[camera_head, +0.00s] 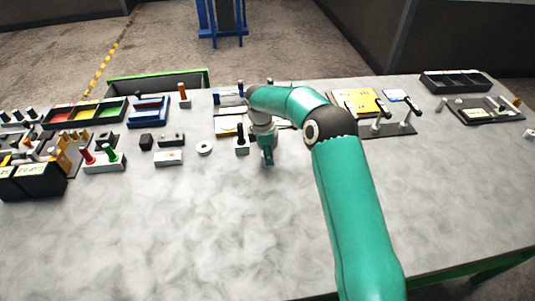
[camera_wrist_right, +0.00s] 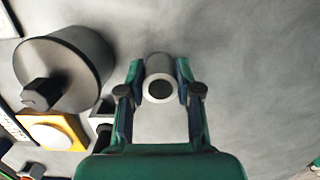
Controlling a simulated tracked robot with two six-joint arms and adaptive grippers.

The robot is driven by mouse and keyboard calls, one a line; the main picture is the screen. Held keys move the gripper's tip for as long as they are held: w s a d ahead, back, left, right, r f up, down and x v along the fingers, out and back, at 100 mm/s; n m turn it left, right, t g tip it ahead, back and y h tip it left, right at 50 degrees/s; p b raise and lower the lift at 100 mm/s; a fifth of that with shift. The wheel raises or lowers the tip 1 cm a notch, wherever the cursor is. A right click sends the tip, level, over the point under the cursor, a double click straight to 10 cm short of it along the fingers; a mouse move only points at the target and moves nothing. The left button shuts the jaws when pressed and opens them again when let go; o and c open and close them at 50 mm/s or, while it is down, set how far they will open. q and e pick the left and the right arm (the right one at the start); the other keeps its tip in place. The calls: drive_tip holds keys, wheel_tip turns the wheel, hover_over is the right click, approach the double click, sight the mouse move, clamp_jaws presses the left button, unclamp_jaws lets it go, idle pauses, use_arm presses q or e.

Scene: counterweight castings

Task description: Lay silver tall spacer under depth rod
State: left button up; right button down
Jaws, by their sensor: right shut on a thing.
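My right gripper (camera_head: 268,157) is low over the middle of the table, beside a small stand. In the right wrist view the right gripper (camera_wrist_right: 160,80) is shut on the silver tall spacer (camera_wrist_right: 158,66), a grey cylinder with a dark bore, held between the two fingertips. The spacer is not clear in the head view. A stand with a dark upright part (camera_head: 241,141) on a pale base is just left of the gripper; I cannot tell if it carries the depth rod. A large grey cylinder (camera_wrist_right: 75,60) with a dark square end is left of the fingers. My left gripper is not in view.
A white ring (camera_head: 204,148) and a pale block (camera_head: 168,158) lie left of the stand. A block with red and green handles (camera_head: 104,163) stands further left. The table's front left is clear.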

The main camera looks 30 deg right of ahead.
drive_tip(key=c, duration=0.8)
unclamp_jaws()
drive_tip(key=shift+f, duration=0.1)
drive_tip(key=shift+r, duration=0.2)
